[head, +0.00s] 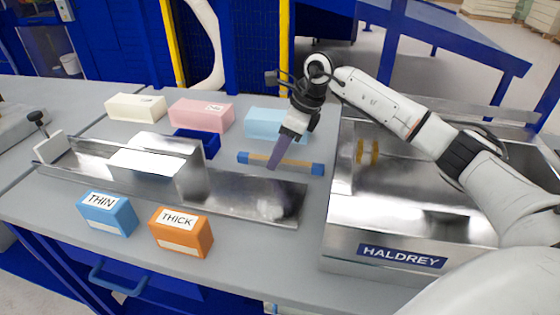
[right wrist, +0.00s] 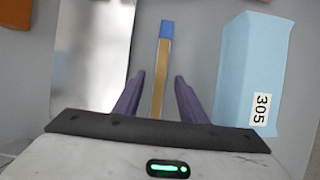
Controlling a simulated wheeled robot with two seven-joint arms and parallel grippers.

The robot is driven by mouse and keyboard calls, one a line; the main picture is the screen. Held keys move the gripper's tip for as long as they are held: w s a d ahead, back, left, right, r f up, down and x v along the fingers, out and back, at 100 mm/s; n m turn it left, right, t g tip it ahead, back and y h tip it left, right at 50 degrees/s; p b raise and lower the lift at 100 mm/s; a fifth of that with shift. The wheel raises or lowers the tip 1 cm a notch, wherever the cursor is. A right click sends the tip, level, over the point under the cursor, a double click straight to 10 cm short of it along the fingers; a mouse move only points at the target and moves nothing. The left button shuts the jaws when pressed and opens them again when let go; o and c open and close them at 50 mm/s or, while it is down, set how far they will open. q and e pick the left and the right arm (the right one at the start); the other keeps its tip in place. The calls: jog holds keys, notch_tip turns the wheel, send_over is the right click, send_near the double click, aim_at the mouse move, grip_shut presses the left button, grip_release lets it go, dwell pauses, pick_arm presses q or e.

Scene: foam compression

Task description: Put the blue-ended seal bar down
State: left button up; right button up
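The seal bar is a thin tan bar (head: 257,159) with blue ends, and it appears to lie on the grey table between the metal tray and the light blue block. In the right wrist view the bar (right wrist: 161,62) runs between the fingers, one blue end pointing away. My right gripper (head: 275,162) points down at the bar's middle. Its purple fingers (right wrist: 160,84) are open, one on each side of the bar, with a gap on both sides. The bar's near end is hidden behind the gripper body. My left gripper is not in view.
A metal tray (head: 240,198) lies in front of the bar. A light blue block (head: 264,122), a pink block (head: 202,114) and a cream block (head: 136,107) stand behind. Blue THIN (head: 108,214) and orange THICK (head: 181,232) boxes stand in front. The HALDREY machine (head: 402,254) is at right.

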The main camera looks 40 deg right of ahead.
jog(key=shift+w+a+f, duration=0.1)
jog(key=shift+f, duration=0.35)
jog(key=shift+c, duration=0.3)
grip_shut()
jog(key=shift+r, duration=0.2)
